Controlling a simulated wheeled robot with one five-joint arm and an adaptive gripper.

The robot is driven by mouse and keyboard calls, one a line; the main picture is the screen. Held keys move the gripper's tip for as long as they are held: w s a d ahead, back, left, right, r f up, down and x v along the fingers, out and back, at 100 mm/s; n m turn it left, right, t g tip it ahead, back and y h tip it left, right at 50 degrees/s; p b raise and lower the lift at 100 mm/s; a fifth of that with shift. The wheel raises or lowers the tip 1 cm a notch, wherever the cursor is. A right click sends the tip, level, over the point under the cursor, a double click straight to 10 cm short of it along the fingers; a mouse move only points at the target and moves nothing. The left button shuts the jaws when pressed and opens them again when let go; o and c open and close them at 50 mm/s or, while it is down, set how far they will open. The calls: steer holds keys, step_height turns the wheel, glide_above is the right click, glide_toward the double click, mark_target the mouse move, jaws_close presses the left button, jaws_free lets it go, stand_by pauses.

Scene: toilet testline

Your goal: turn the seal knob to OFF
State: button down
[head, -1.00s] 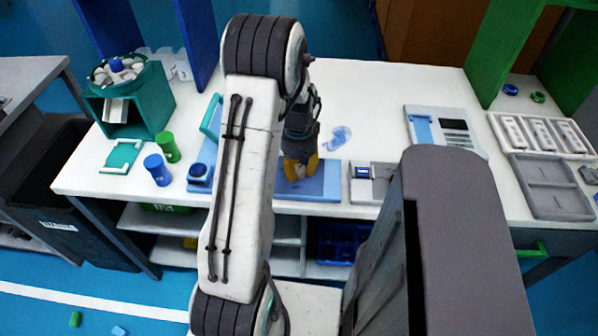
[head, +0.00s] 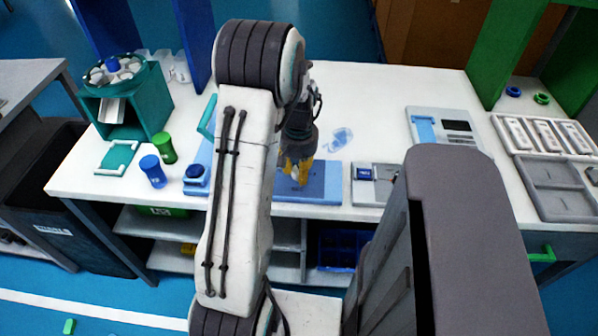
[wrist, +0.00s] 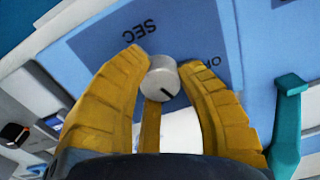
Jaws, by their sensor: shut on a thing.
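The seal knob is a small grey round knob (wrist: 162,78) with a dark pointer mark, on a blue panel (wrist: 85,50). The panel also shows in the head view (head: 322,185), low on the white bench. In the wrist view, the pointer mark is on the knob's lower right side. The label "SEC" is above the knob and another label, partly hidden by the right finger, starts with "O". My gripper (wrist: 160,64) has yellow fingers on either side of the knob and is shut on it. In the head view, my gripper (head: 295,171) hides the knob.
A teal handle (wrist: 289,120) stands close right of my fingers in the wrist view. In the head view, a blue cylinder (head: 152,171) and a green one (head: 164,147) stand left of the panel. A grey device (head: 375,184) lies right of it.

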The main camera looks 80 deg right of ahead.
steer(key=n, duration=0.2)
steer(key=n+b, duration=0.1)
steer(key=n, duration=0.2)
steer(key=shift+a+f+n, duration=0.1)
steer(key=shift+f+n, duration=0.1)
steer(key=shift+n, duration=0.1)
steer(key=n, duration=0.4)
steer(key=shift+n+b, duration=0.3)
steer(key=shift+n, duration=0.4)
steer(key=c, duration=0.8)
jaws_free()
steer(key=shift+r, duration=0.1)
steer(key=shift+r, duration=0.1)
step_height(320, 180, up, 12)
stand_by(0.5)
